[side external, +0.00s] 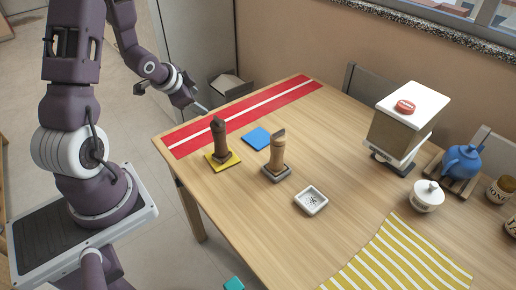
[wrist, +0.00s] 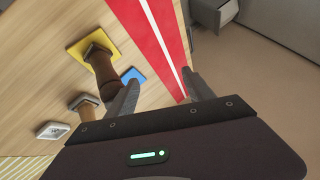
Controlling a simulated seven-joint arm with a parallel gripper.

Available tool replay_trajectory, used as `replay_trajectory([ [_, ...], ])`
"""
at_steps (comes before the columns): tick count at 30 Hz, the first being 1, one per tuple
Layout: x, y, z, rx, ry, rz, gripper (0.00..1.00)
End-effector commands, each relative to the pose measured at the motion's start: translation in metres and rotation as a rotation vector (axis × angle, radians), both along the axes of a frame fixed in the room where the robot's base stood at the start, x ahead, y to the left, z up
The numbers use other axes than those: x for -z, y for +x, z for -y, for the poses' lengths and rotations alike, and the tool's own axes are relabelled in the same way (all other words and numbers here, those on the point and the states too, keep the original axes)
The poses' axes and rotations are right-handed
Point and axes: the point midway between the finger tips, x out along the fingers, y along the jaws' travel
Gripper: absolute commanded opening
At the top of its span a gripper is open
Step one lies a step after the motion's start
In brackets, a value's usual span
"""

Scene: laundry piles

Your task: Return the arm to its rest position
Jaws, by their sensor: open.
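My gripper (side external: 203,107) is raised over the red end of the table, apart from the things standing there. In the wrist view my gripper (wrist: 160,92) shows two fingers spread apart with nothing between them. My arm reaches in from the left, its wrist hanging near the table's far left edge.
A dark mill (side external: 219,140) stands on a yellow mat (side external: 222,164). A light wooden mill (side external: 277,152) stands on a grey base, near a blue mat (side external: 257,138) and a white dish (side external: 311,200). A dispenser (side external: 402,130), blue teapot (side external: 462,161) and lidded bowl (side external: 427,197) stand right.

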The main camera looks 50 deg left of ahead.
Motion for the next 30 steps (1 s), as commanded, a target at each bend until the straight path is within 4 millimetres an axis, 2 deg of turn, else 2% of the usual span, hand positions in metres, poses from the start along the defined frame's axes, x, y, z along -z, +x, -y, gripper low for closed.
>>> replay_trajectory([
  [1, -0.037, 0.007, 0.008, -0.034, 0.027, 0.004, 0.61],
  [3, -0.082, 0.005, 0.033, -0.104, 0.018, 0.002, 0.61],
  [5, -0.117, -0.003, 0.065, -0.155, -0.021, 0.011, 0.61],
  [7, -0.151, -0.023, 0.111, -0.191, -0.094, 0.020, 0.61],
  [9, -0.175, -0.053, 0.159, -0.209, -0.183, 0.017, 0.61],
  [12, -0.195, -0.103, 0.214, -0.205, -0.302, -0.008, 0.61],
  [15, -0.201, -0.145, 0.248, -0.187, -0.381, -0.044, 0.61],
  [19, -0.201, -0.171, 0.265, -0.175, -0.425, -0.074, 0.61],
  [30, -0.201, -0.172, 0.265, -0.177, -0.427, -0.078, 0.61],
])
